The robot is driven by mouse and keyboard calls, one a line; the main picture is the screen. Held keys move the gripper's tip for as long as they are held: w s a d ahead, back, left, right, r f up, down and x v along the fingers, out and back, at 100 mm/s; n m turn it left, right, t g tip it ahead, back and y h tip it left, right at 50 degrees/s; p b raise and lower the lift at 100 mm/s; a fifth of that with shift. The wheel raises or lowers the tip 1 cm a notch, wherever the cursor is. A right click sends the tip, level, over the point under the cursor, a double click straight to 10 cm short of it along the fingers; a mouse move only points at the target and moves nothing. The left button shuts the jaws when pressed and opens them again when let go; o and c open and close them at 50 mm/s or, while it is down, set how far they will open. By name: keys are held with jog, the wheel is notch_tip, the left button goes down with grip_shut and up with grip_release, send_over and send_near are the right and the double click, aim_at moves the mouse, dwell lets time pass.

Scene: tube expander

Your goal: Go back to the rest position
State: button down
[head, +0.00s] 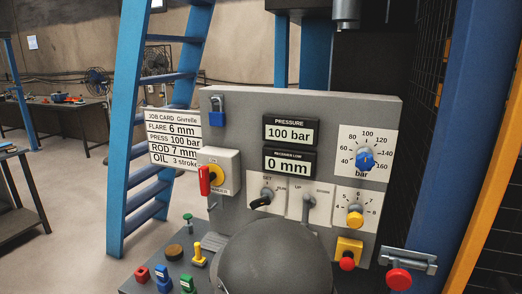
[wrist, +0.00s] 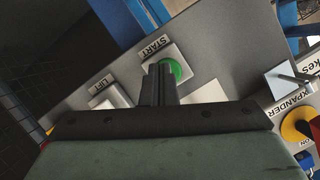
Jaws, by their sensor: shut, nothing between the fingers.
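My gripper (wrist: 159,75) is shut and empty, seen in the wrist view with its fingertips together. It overlaps the lower left of the green START button (wrist: 175,70) there; I cannot tell whether it touches. The LIFT label (wrist: 101,87) is to the left, and the EXPANDER label (wrist: 288,108) is to the right. The gripper itself does not show in the head view. There the grey control panel (head: 240,112) faces me, with its pressure display (head: 290,133) reading 100 bar and the lower display (head: 289,164) reading 0 mm.
A blue ladder (head: 138,120) stands left of the panel, and a blue post (head: 445,150) rises to its right. A red-handled switch (head: 205,180) and a red button (head: 399,279) stick out. Small coloured items (head: 163,275) lie on the front ledge. Open floor shows at the left.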

jog(key=s+d+r+n+g+y, duration=0.1)
jog(key=s+d+n+g, duration=0.3)
jog(key=s, duration=1.2)
jog(key=s+d+r+n+g+y, duration=0.1)
jog(key=s+d+n+g, duration=0.3)
jog(key=s+d+g, duration=0.5)
jog(key=s+d+r, duration=0.1)
jog(key=s+d, duration=0.3)
jog(key=s, duration=0.3)
jog(key=shift+s+d+n+g+y, duration=0.2)
jog(key=shift+d+n+g+y, duration=0.1)
jog(key=shift+y, duration=0.1)
